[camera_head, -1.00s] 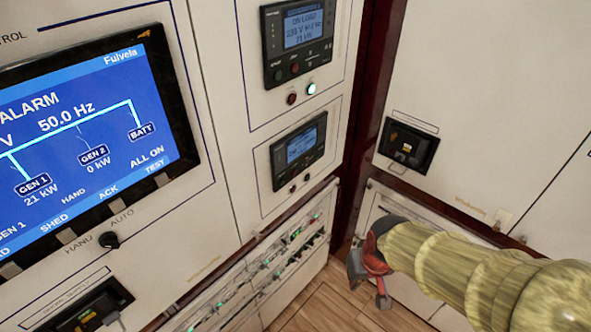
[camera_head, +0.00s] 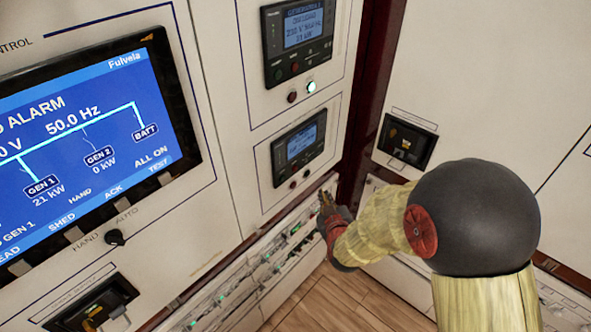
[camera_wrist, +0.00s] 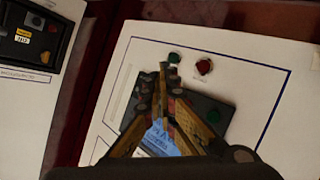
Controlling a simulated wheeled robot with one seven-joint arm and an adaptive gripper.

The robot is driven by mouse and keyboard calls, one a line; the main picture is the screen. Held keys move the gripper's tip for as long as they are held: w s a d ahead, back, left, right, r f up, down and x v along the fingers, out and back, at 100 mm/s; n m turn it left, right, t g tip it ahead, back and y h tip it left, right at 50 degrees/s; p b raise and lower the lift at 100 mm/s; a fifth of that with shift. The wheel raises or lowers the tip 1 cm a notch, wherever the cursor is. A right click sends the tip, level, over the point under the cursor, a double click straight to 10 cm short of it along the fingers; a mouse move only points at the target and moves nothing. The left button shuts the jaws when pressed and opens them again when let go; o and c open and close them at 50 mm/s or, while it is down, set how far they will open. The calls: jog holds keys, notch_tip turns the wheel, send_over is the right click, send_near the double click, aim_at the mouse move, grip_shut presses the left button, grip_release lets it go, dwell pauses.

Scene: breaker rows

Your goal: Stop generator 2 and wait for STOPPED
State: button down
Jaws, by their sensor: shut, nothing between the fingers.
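The lower generator controller (camera_head: 299,147), below the one headed GENERATOR 1, has a small blue screen that is too small to read. A red button (camera_head: 293,185) and a darker one (camera_head: 306,173) sit under it. In the wrist view these show as a red button (camera_wrist: 204,66) and a green button (camera_wrist: 174,58), with the controller (camera_wrist: 215,108) partly hidden behind my fingers. My gripper (camera_head: 325,194) is shut and empty, right of and below the buttons. In the wrist view my fingertips (camera_wrist: 171,72) overlap the green button's edge; I cannot tell whether they touch.
The large display (camera_head: 85,150) shows GEN 1 at 21 kW and GEN 2 at 0 kW. The upper controller (camera_head: 298,38) has a lit button (camera_head: 311,86). A HAND/AUTO knob (camera_head: 115,237) is at left. A dark breaker (camera_head: 406,141) is on the right wall.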

aim_at(295, 169)
jog(key=shift+w+r+t, duration=0.3)
jog(key=shift+r+t, duration=0.1)
jog(key=shift+r, duration=0.5)
jog(key=w+a, duration=0.5)
jog(key=a, duration=0.2)
jog(key=shift+w, duration=0.25)
dwell(1.2)
jog(key=shift+w+a, duration=0.2)
jog(key=shift+a, duration=0.1)
